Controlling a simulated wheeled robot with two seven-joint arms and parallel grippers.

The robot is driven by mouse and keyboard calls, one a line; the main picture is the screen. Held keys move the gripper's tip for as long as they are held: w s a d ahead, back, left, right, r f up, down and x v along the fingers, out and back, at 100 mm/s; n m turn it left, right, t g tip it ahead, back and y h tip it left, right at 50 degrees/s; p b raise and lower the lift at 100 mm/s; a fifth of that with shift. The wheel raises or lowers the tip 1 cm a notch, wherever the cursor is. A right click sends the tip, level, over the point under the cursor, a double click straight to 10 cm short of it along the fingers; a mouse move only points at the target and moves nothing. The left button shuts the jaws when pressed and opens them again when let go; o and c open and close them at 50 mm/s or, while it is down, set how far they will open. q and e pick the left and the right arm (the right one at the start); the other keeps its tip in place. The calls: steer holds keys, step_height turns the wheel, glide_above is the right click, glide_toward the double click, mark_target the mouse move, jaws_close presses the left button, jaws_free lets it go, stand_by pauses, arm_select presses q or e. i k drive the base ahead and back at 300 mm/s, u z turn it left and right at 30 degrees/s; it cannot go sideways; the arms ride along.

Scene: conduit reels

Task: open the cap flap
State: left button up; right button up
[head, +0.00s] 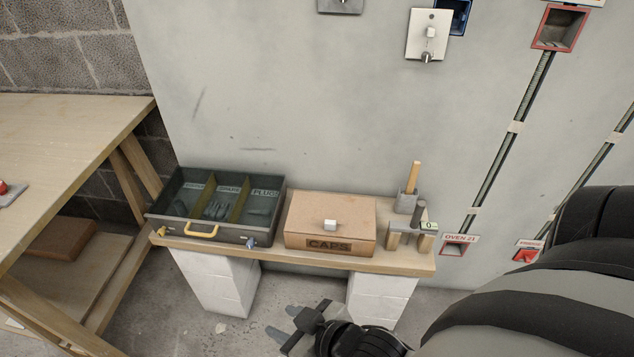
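A brown cardboard box marked CAPS (302,241) sits on the middle of the low plank bench. Its cap flap (332,207) lies flat and shut over the top. A small white knob (330,225) stands at the flap's front edge. My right gripper (282,321) is in front of the bench and below the box in the picture, well apart from the knob. Its two fingers are spread with nothing between them. My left gripper is out of view.
A dark open toolbox (267,239) with compartments stands left of the box. A wooden-handled tool in a holder (407,203) and a small stand (410,238) are at the right. A wooden table (70,130) is at far left. The wall (300,110) rises close behind.

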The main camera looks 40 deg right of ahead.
mark_target(350, 217)
steer(key=z, duration=0.65)
steer(key=i, duration=1.05)
steer(key=z, duration=0.85)
